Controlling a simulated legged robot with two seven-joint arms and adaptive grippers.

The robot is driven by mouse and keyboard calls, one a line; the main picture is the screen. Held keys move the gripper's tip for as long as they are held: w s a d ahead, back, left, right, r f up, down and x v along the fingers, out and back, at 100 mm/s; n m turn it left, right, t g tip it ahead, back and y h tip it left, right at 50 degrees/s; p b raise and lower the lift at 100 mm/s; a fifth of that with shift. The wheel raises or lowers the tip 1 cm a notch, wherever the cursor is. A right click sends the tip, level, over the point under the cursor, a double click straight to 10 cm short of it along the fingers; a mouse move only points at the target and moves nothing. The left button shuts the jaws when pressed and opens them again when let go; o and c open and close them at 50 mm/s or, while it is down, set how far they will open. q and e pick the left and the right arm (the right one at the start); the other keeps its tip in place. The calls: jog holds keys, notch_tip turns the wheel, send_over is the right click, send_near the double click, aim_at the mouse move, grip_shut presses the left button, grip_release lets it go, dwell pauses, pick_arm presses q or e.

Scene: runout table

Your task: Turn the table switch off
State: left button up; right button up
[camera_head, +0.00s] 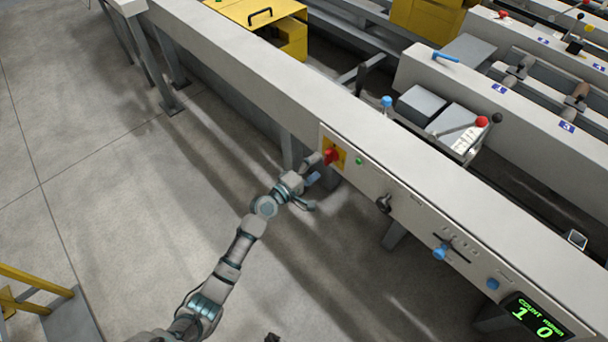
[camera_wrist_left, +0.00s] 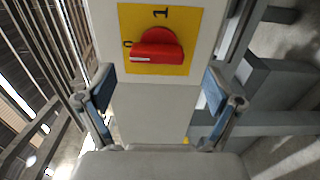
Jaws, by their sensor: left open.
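The table switch is a red rotary knob (camera_head: 331,156) on a yellow plate (camera_head: 341,148) on the front face of the runout table (camera_head: 270,80). In the left wrist view the red knob (camera_wrist_left: 158,50) lies nearly level, with its marked end at the 0; a 1 stands above it on the yellow plate (camera_wrist_left: 185,67). My left gripper (camera_head: 315,189) is open and empty, just short of the knob. In the wrist view its two blue-padded fingers (camera_wrist_left: 158,92) stand wide apart below the knob, not touching it. My right gripper is out of view.
A green button (camera_head: 359,161), a black knob (camera_head: 383,203), a blue-handled slider (camera_head: 440,251) and a green counter display (camera_head: 535,318) line the same panel. A yellow railing (camera_head: 38,283) stands at the lower left. The floor beside the table is clear.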

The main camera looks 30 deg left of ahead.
pick_arm(q)
jog(key=v, duration=0.7)
jog(key=shift+a, duration=0.2)
jog(key=shift+w, duration=0.15)
jog(key=shift+f, duration=0.1)
